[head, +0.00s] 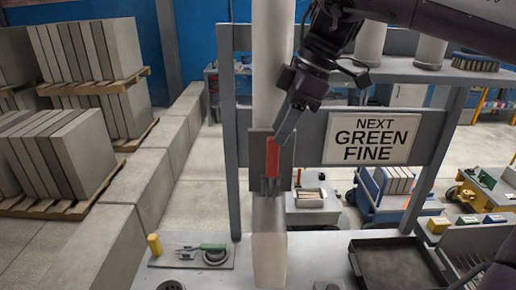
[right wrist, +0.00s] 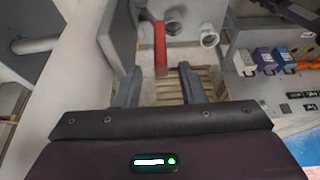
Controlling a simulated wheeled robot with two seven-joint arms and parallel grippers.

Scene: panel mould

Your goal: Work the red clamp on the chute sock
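The chute sock (head: 270,235) is a pale upright tube, its upper part (head: 272,60) running up out of the head view. A grey plate sits across it at mid-height, with the red clamp (head: 274,165) as an upright bar on it. My right gripper (head: 284,135) comes down from the upper right, its fingers close to the clamp's upper end. In the right wrist view the gripper (right wrist: 160,78) is open, and the red clamp (right wrist: 160,45) shows ahead between the fingertips. I cannot tell whether they touch it. My left gripper is not in view.
A grey frame post (head: 232,150) stands left of the sock, and a sign reading "NEXT GREEN FINE" (head: 372,138) hangs to the right. A green-handled tool (head: 205,247) lies on a plate below left. A black tray (head: 398,265) lies at lower right. Stacked slabs (head: 85,150) stand far left.

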